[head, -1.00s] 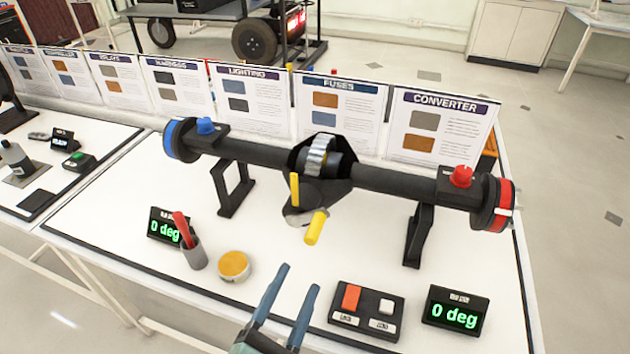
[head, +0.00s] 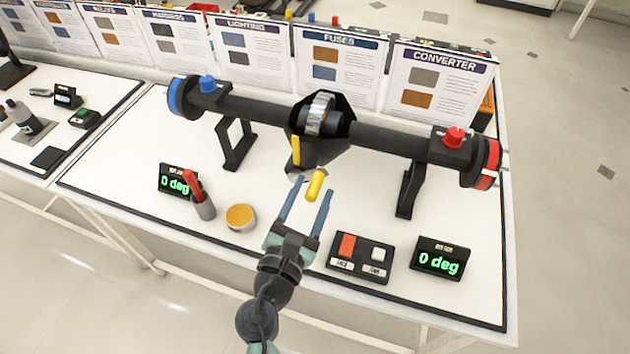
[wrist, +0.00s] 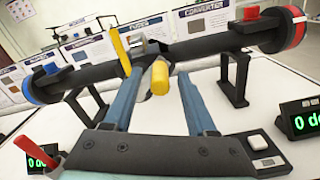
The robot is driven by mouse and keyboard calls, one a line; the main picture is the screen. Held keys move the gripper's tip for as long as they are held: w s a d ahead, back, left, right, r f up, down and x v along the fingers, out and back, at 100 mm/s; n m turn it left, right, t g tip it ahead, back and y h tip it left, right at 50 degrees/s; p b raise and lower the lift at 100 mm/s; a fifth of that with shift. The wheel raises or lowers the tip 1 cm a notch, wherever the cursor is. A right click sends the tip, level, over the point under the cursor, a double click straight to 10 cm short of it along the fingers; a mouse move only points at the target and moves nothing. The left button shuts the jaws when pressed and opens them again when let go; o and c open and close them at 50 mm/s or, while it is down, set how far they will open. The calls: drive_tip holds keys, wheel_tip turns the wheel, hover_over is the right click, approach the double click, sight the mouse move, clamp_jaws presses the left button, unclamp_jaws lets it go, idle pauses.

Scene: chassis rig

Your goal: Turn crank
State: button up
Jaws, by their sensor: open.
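The crank has a yellow handle (head: 315,185) that sticks out toward me from the front of the black axle housing (head: 322,155). A second yellow piece (head: 296,151) stands upright just left of it. My gripper (head: 308,192) is open, with its two blue fingers on either side of the yellow handle in the head view. In the wrist view the handle (wrist: 160,77) shows between and beyond the open fingers (wrist: 157,82). I cannot tell whether a finger touches it. Two displays, left (head: 178,182) and right (head: 437,260), read 0 deg.
The axle has a blue end (head: 175,97) and a red end (head: 487,163), on black stands. A switch box (head: 359,257), an orange-topped tin (head: 241,217) and a cup with a red-handled tool (head: 203,206) are near the front. Poster boards (head: 337,68) line the back.

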drive_tip(key=shift+x, duration=1.15)
clamp_jaws()
idle(0.6)
